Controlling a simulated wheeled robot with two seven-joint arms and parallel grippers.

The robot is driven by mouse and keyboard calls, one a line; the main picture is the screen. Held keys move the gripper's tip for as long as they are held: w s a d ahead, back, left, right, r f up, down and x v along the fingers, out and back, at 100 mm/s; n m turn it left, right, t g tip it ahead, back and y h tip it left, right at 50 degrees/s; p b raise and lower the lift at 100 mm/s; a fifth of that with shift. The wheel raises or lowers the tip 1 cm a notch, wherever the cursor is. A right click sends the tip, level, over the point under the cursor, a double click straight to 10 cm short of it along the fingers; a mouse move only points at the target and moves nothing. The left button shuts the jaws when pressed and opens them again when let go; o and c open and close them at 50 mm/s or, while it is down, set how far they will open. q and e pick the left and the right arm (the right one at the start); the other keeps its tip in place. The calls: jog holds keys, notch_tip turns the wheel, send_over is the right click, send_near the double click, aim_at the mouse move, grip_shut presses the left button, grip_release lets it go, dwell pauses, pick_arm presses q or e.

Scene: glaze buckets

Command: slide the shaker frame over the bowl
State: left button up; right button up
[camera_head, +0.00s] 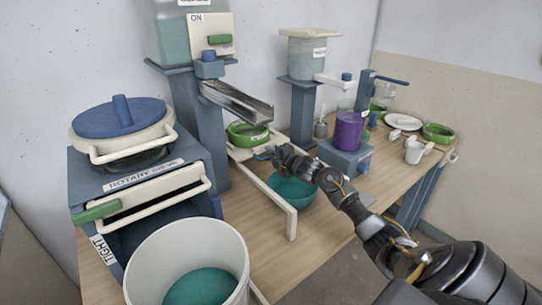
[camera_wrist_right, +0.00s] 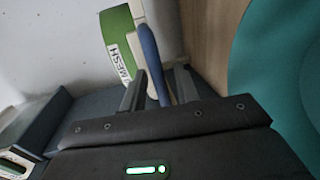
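The shaker frame is a white frame (camera_head: 292,221) with a green ring (camera_head: 240,140) at its back, below a metal chute; the ring is labelled MESH in the right wrist view (camera_wrist_right: 118,42). The teal bowl (camera_head: 290,199) stands on the bench under the frame's rails, partly hidden by my right arm. My right gripper (camera_head: 268,156) is at the frame's blue handle (camera_wrist_right: 150,62). In the wrist view its fingers stand on either side of the handle, with a narrow gap showing on the right. My left gripper is not in view.
A white bucket (camera_head: 155,262) with teal glaze stands front left, beside the rotary sieve (camera_head: 140,182). A purple container (camera_head: 348,131) sits on a blue-grey block to the right. A white plate (camera_head: 403,121) and mug (camera_head: 414,152) stand at the far right.

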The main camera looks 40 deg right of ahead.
jog(key=shift+w, duration=0.1)
grip_shut()
